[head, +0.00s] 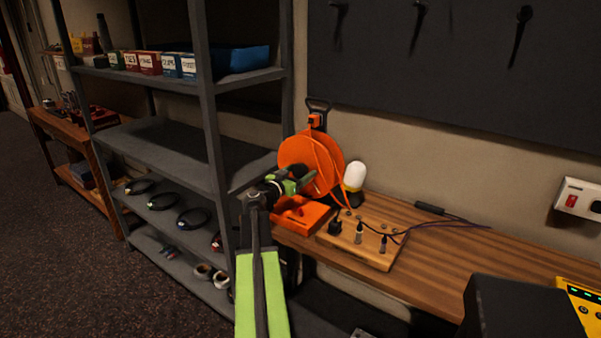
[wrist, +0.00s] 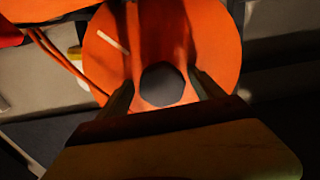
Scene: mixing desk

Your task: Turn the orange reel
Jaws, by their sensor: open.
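The orange reel (head: 322,153) stands upright at the left end of the wooden bench, with an orange cable and a dark carry handle at its top. My gripper (head: 305,181) is in front of the reel, close to its lower left face, and partly hides it. In the wrist view the reel (wrist: 108,62) fills the upper middle, with a dark round hub at its centre. The two fingers of my gripper (wrist: 160,88) are apart, one on each side of the hub. I cannot tell whether they touch the reel.
An orange case (head: 303,218) lies below the reel on the bench. A white-topped bottle (head: 354,176) stands close at the reel's right. A wooden block with plugs (head: 368,246) lies further right. A grey shelf unit (head: 165,150) stands at the left.

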